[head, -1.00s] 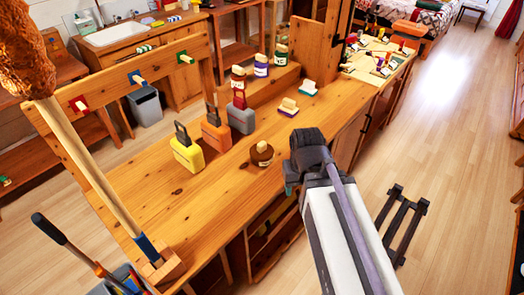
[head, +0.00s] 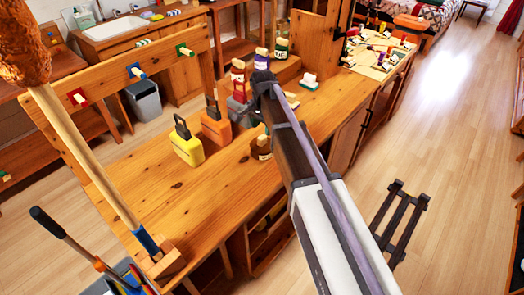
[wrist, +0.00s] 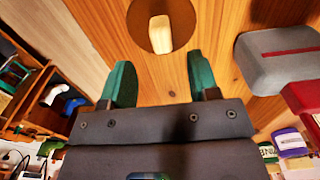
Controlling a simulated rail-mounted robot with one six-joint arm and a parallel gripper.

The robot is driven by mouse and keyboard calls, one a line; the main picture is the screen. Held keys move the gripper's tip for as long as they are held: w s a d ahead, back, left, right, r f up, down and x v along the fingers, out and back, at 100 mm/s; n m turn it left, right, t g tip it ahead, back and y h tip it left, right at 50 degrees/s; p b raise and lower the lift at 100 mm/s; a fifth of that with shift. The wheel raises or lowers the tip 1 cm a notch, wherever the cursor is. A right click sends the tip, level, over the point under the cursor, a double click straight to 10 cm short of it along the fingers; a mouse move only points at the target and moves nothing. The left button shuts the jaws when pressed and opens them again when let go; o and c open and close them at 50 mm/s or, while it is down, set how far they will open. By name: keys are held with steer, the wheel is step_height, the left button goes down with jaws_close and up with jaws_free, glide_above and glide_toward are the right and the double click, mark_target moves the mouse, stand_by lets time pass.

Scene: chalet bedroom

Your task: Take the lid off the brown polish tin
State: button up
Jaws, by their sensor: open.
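The brown polish tin (head: 260,151) stands upright on the wooden bench, and my arm partly hides its right side in the head view. In the wrist view its round brown top (wrist: 140,30) shows at the upper middle, with a cream block-shaped knob (wrist: 160,33) on it. My gripper (wrist: 160,62) is open and empty, its two green fingers apart. The knob appears beyond the fingertips, roughly in line with the gap between them, and nothing is between the fingers. In the head view my gripper end (head: 264,84) is above the bench; its fingers are hidden there.
A yellow case (head: 187,148) and an orange case (head: 216,127) stand left of the tin. A grey case (wrist: 280,58) is close by in the wrist view. Red (head: 238,78), purple-labelled (head: 261,60) and green (head: 282,45) containers stand behind.

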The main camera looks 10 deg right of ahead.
mark_target(262, 137)
step_height(262, 137, down, 7)
steer(key=b, duration=0.5)
steer(key=shift+a+r, duration=0.1)
steer(key=shift+r, duration=0.35)
steer(key=c, duration=1)
